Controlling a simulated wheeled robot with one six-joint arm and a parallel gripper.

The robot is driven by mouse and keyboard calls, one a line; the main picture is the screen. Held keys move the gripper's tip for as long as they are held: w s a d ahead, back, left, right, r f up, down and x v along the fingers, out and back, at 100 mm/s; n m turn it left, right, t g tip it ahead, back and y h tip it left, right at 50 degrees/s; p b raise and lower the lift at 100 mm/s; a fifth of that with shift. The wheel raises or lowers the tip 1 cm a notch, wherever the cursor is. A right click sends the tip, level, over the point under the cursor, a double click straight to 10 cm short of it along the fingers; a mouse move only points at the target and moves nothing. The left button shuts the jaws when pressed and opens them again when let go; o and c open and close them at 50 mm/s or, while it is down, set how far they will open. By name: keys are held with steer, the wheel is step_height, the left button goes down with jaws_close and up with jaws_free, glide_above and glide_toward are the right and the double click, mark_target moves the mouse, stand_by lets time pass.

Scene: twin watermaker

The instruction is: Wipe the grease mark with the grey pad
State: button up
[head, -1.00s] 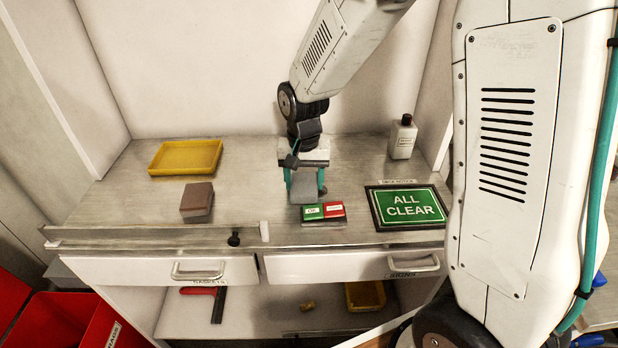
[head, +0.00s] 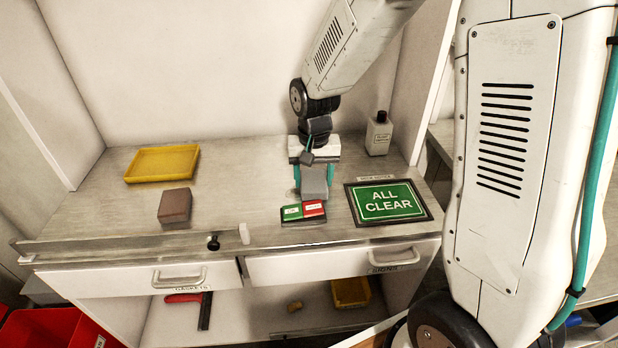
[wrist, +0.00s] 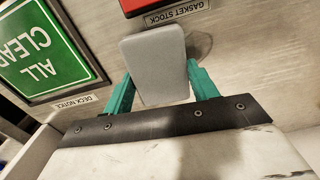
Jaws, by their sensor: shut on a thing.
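The grey pad (wrist: 155,65) is between the teal fingers of my gripper (wrist: 161,82), which is shut on it. In the head view the grey pad (head: 314,184) is low over the worktop, just behind the green-and-red block. I cannot tell whether it touches the surface. A dark, roundish smudge, seemingly the grease mark (wrist: 200,45), shows on the worktop just right of the pad in the wrist view. Part of it may be hidden by the pad and finger.
The green-and-red block (head: 303,212) lies close in front of the pad. The ALL CLEAR sign (head: 387,202) lies to its right, with a bottle (head: 379,134) behind. A yellow tray (head: 162,164) and brown block (head: 174,206) are left. The worktop between is clear.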

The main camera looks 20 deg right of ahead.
mark_target(313, 179)
steer(key=shift+r, duration=3.95)
steer(key=shift+a, duration=0.1)
